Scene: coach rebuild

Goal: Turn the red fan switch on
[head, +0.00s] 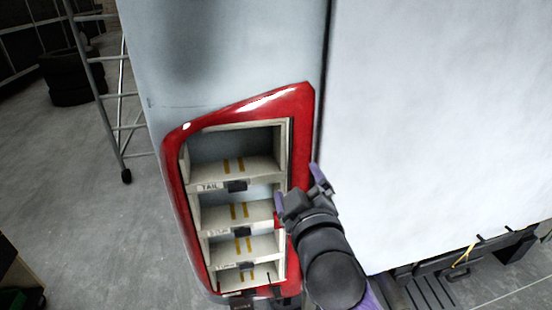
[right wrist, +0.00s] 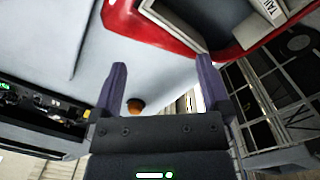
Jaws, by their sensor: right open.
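I cannot make out a red fan switch in either view. My right gripper (head: 299,186) is at the right side of a red-framed opening (head: 302,110) in the coach body. In the right wrist view the same gripper (right wrist: 160,66) has its two purple fingers spread apart, with nothing held between them. A small orange-brown round thing (right wrist: 134,106) shows beyond the gripper, near the left finger; what it is I cannot tell. My left gripper is out of view.
The red frame surrounds cream compartments with small labels, one reading TAIL (head: 209,187). A large white panel (head: 440,120) fills the right. A ladder-like metal frame (head: 120,95) and dark tyres (head: 72,78) stand at left. Grey floor (head: 75,190) is open.

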